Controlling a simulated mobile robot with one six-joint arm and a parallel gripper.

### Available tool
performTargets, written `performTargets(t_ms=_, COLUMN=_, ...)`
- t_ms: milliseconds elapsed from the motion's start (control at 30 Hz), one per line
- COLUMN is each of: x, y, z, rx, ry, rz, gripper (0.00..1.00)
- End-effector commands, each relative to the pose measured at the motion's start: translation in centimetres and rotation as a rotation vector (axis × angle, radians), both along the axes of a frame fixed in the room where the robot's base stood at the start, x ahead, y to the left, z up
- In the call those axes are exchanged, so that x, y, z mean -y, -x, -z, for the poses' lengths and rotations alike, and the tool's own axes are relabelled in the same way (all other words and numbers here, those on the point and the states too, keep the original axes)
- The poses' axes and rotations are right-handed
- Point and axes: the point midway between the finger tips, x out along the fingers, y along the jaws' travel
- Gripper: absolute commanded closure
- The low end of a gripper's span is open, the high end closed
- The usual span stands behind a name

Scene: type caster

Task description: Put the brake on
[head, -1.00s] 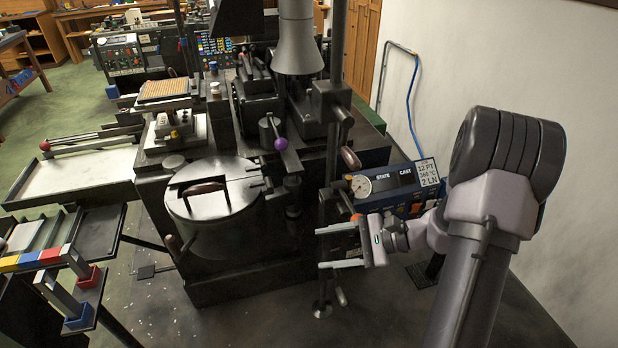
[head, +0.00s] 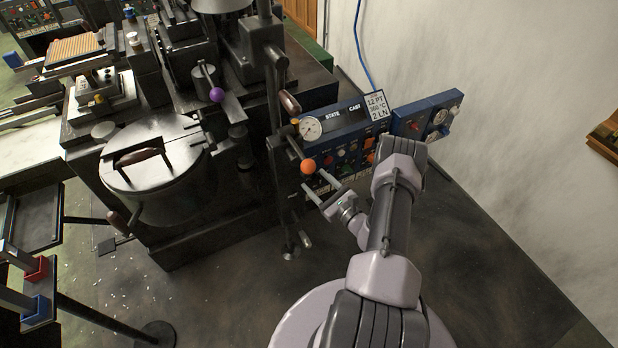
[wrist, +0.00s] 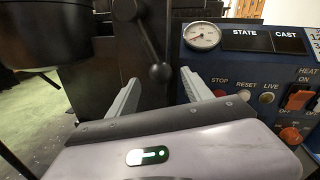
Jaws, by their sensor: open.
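A lever with an orange ball knob (head: 308,166) stands out from the machine's right post, just left of the blue control panel (head: 345,117). No part is labelled as the brake. My gripper (head: 314,180) is open and empty beside and just below the orange knob in the head view; I cannot tell if it touches. In the wrist view my gripper's two fingers (wrist: 158,80) are spread, with a dark lever ending in a ball (wrist: 160,72) showing between their tips, apparently beyond them. I cannot tell whether this is the orange-knobbed lever.
The panel has a gauge (wrist: 202,36), a red stop button (wrist: 220,93) and orange switches (wrist: 299,97) close right of my fingers. A purple-knobbed lever (head: 217,95), brown handle (head: 290,102) and round lidded pot (head: 160,185) are left.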

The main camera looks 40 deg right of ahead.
Motion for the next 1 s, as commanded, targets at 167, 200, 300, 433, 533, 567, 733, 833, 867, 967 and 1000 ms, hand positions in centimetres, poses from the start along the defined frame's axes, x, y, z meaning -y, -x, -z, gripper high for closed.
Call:
performTargets(t_ms=167, x=0.1, y=-3.1, z=0.1, rx=0.002, ry=0.001, rz=-0.001, gripper=0.41)
performTargets(t_ms=200, x=0.1, y=-3.5, z=0.1, rx=0.000, ry=0.002, rz=-0.002, gripper=0.41)
performTargets(t_ms=300, x=0.1, y=-4.0, z=0.0, rx=0.001, ry=0.000, rz=-0.001, gripper=0.41)
performTargets(t_ms=433, x=0.1, y=-4.1, z=-0.1, rx=0.001, ry=0.000, rz=-0.001, gripper=0.41)
performTargets(t_ms=533, x=0.1, y=-4.1, z=-0.1, rx=0.001, ry=0.000, rz=-0.001, gripper=0.41)
performTargets(t_ms=567, x=0.1, y=-4.1, z=-0.1, rx=0.001, ry=0.000, rz=-0.001, gripper=0.47)
performTargets(t_ms=733, x=0.1, y=-4.1, z=-0.1, rx=0.000, ry=0.000, rz=-0.001, gripper=0.81)
performTargets(t_ms=833, x=0.1, y=-4.1, z=-0.1, rx=0.000, ry=0.000, rz=-0.001, gripper=1.00)
performTargets(t_ms=867, x=0.1, y=-4.1, z=-0.1, rx=0.000, ry=0.000, rz=-0.001, gripper=1.00)
performTargets(t_ms=967, x=0.1, y=-4.1, z=-0.1, rx=0.000, ry=0.000, rz=-0.001, gripper=1.00)
performTargets(t_ms=1000, x=0.1, y=-4.1, z=-0.1, rx=0.000, ry=0.000, rz=-0.001, gripper=1.00)
